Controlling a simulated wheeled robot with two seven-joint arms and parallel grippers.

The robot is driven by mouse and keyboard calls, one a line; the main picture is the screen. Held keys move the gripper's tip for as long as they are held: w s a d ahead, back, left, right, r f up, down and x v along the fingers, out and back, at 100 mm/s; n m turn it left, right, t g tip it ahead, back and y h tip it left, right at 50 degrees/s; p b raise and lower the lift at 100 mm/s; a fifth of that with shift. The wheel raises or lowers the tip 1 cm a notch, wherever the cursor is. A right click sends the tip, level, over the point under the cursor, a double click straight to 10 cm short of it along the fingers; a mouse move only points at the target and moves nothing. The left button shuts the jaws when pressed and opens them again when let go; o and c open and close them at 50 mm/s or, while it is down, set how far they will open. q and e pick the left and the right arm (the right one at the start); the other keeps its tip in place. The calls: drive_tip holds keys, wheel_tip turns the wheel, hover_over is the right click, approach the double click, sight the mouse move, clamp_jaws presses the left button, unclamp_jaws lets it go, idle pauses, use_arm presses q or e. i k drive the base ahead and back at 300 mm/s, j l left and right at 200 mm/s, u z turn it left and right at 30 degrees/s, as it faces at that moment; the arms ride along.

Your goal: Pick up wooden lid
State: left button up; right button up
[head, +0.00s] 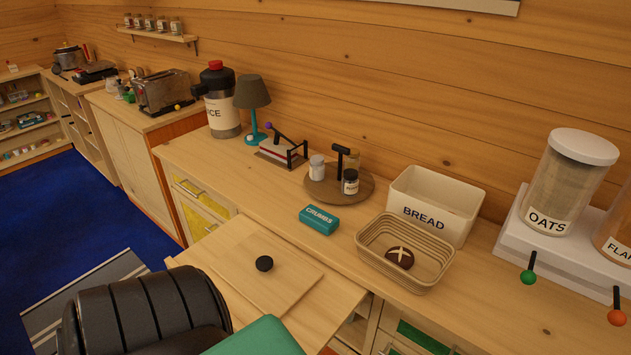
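The wooden lid (230,268) is a flat, pale square board with a round black knob (264,263) near its middle. It lies flat on a pale wooden surface that juts out from the counter, in the lower middle of the head view. A black ribbed part that looks like my arm covers the lower left, in front of the lid's near side. No fingertips of either gripper show, and nothing is seen touching the knob.
Behind the lid, the counter holds a teal CRUMBS box (319,220), a basket (372,260) with a dark loaf (400,258), a BREAD bin (463,210), a round board (318,193) with jars and a lamp (252,92). A green block (258,338) shows at the bottom.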

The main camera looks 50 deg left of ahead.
sight(269, 275)
drive_tip(key=u, duration=2)
